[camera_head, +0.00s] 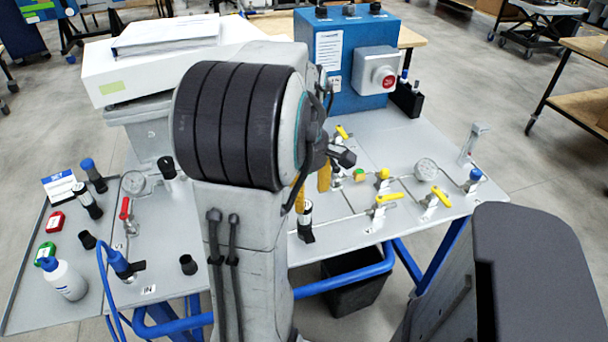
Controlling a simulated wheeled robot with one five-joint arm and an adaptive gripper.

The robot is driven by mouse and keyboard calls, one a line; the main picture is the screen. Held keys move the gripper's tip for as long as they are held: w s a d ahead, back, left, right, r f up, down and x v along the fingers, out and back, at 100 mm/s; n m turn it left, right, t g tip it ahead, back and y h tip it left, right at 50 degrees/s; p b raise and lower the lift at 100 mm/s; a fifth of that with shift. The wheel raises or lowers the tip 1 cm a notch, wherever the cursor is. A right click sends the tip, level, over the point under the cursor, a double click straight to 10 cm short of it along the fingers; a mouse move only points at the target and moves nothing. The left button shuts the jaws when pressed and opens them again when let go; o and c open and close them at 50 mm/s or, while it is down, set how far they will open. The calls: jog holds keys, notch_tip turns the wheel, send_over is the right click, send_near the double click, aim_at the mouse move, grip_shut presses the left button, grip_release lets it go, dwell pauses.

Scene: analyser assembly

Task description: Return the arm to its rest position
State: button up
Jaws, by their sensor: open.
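My arm (245,200) stands upright in the middle of the view, its thick black-banded joint in front of the bench. My gripper (312,188) is mostly hidden behind the arm. Dark parts and what look like two yellow fingers show just right of the joint, above the bench panel. The fingers look apart, with nothing seen between them. Whether they touch anything below cannot be told.
The grey bench (345,240) carries yellow-handled valves (386,198), gauges (426,169) and a white bottle (66,280). A blue box (350,50) with a red button and a white analyser (150,60) stand at the back. A black bin (355,290) is below.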

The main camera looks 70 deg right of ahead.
jog(key=shift+r, duration=2.2)
